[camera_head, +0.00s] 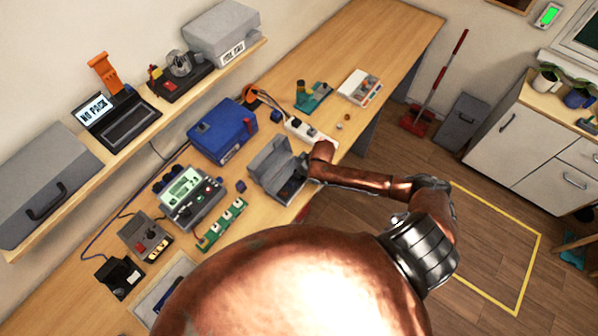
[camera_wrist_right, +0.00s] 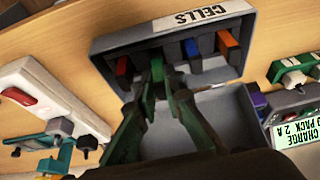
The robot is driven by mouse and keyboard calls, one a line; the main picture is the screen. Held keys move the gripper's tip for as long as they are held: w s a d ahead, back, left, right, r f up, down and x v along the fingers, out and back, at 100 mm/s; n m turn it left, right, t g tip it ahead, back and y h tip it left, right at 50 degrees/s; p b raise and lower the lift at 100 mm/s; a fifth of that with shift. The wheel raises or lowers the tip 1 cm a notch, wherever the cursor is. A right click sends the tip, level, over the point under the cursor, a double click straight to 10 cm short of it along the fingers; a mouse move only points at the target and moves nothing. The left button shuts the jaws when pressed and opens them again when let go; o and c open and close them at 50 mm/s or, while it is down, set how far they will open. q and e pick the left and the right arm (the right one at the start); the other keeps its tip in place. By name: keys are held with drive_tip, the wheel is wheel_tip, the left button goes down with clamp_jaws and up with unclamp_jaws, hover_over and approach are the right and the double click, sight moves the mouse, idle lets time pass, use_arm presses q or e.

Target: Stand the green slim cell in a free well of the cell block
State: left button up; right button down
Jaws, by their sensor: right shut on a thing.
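The green slim cell (camera_wrist_right: 157,68) shows in the right wrist view between the fingertips of my right gripper (camera_wrist_right: 163,84), which is shut on it. The cell is at the inside of an open grey case (camera_wrist_right: 106,45) labelled CELLS. A red cell (camera_wrist_right: 124,66), a blue cell (camera_wrist_right: 192,48) and an orange cell (camera_wrist_right: 228,42) stand in a dark slotted block there. I cannot tell whether the green cell's lower end is in a slot. The case also shows in the head view (camera_head: 268,160), with my right arm reaching over it. My left gripper is out of view.
A white power strip (camera_head: 308,131) lies close behind the case, and a blue box (camera_head: 222,130) stands left of it. A green board (camera_head: 221,224) and a grey instrument (camera_head: 187,196) are nearer on the bench. Bare wood lies at the far end.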

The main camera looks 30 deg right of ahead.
drive_tip(key=shift+f+b, duration=0.45)
drive_tip(key=shift+f, duration=0.9)
drive_tip(key=c, duration=1.9)
unclamp_jaws()
drive_tip(key=shift+c, duration=0.2)
drive_tip(key=shift+s+r, duration=0.1)
drive_tip(key=shift+r, duration=0.15)
drive_tip(key=v, duration=1.1)
drive_tip(key=shift+r, duration=0.3)
